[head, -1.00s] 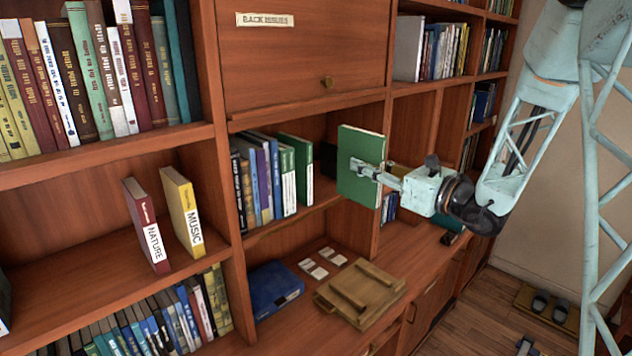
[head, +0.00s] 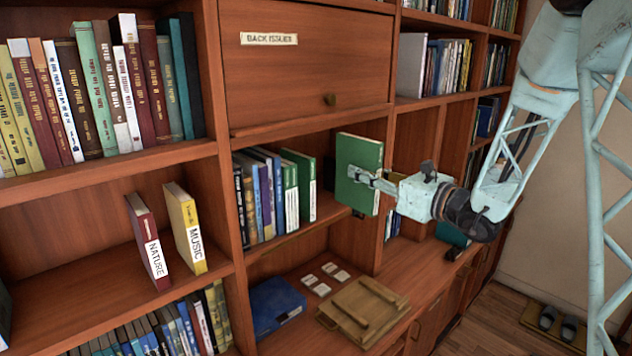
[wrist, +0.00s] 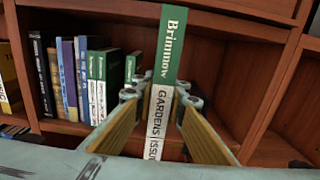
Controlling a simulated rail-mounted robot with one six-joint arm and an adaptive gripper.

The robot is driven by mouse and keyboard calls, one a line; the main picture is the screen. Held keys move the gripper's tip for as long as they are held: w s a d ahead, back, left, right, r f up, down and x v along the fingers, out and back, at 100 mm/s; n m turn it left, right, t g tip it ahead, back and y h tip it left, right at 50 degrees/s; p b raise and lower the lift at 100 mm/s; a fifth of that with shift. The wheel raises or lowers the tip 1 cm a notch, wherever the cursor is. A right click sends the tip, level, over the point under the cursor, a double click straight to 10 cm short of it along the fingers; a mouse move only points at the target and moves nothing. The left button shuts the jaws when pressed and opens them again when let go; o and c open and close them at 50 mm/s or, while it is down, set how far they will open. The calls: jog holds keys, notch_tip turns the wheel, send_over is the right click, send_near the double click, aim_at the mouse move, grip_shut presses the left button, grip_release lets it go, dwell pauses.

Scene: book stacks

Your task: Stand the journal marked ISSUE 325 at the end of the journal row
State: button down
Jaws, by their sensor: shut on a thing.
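My gripper (head: 372,180) is shut on a green journal (head: 356,160), one finger on each side of it. The journal is upright, held by its spine side, in front of the shelf opening and right of the row. In the wrist view its spine (wrist: 169,50) reads "GARDENS" and the start of "ISSUE"; the number is hidden. The journal row (head: 265,195) stands in the compartment under the "BACK ISSUES" door, dark, blue and purple volumes at left and green ones at right. A green journal (head: 300,185) is at its right end, with a gap to the held one.
An upright divider (head: 375,240) bounds the compartment on the right, close to the held journal. The "BACK ISSUES" door (head: 305,75) is above. Below lie a blue box (head: 277,303), white cards (head: 322,282) and a wooden tray (head: 362,310). NATURE (head: 150,245) and MUSIC (head: 186,230) books stand left.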

jog(key=f+p+x, duration=0.3)
jog(key=x, duration=1.4)
jog(key=shift+w+a, duration=0.25)
jog(key=shift+a, duration=0.1)
jog(key=shift+f, duration=0.15)
jog(key=shift+w+a+f+p, duration=0.15)
jog(key=shift+f+p, duration=0.35)
jog(key=shift+f, duration=1.4)
jog(key=shift+f, duration=0.15)
jog(key=c, duration=2.6)
grip_release()
